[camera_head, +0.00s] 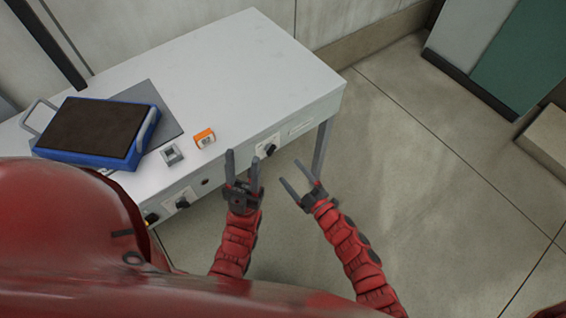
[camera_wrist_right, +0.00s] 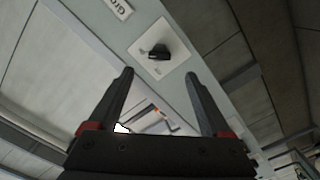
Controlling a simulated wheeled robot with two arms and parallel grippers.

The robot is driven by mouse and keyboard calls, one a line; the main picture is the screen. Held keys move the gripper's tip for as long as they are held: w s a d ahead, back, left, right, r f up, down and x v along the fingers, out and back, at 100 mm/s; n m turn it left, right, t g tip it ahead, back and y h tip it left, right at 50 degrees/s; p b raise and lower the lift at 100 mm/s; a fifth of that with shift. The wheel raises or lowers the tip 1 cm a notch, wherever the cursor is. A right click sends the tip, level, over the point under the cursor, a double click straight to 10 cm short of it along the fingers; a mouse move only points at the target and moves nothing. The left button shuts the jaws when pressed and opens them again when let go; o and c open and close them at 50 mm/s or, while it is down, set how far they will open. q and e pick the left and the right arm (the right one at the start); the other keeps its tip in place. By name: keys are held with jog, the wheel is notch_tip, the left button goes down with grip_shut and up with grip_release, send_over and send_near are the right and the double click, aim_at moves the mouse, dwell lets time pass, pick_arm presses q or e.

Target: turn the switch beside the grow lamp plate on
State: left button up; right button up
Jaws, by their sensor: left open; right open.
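The switch, a black rotary knob on a pale square plate, is on the table's front panel near its right end (camera_head: 268,149). In the right wrist view the knob (camera_wrist_right: 159,52) shows ahead, beyond the fingertips and between their lines. The lamp plate (camera_head: 300,128) is a small pale label right of it; in the wrist view this label (camera_wrist_right: 119,7) is cut off and reads "Gro". My right gripper (camera_head: 290,172) is open and empty, apart from the knob; its fingers also show in the wrist view (camera_wrist_right: 160,82). My left gripper (camera_head: 242,157) is open and empty, left of the knob.
Other black knobs (camera_head: 183,203) sit further left on the panel. On the white table (camera_head: 240,70) are a blue tray with a dark top (camera_head: 92,128), a grey box (camera_head: 171,154) and an orange item (camera_head: 204,138).

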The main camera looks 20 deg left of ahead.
jog(key=b+v, duration=0.1)
jog(key=v, duration=0.8)
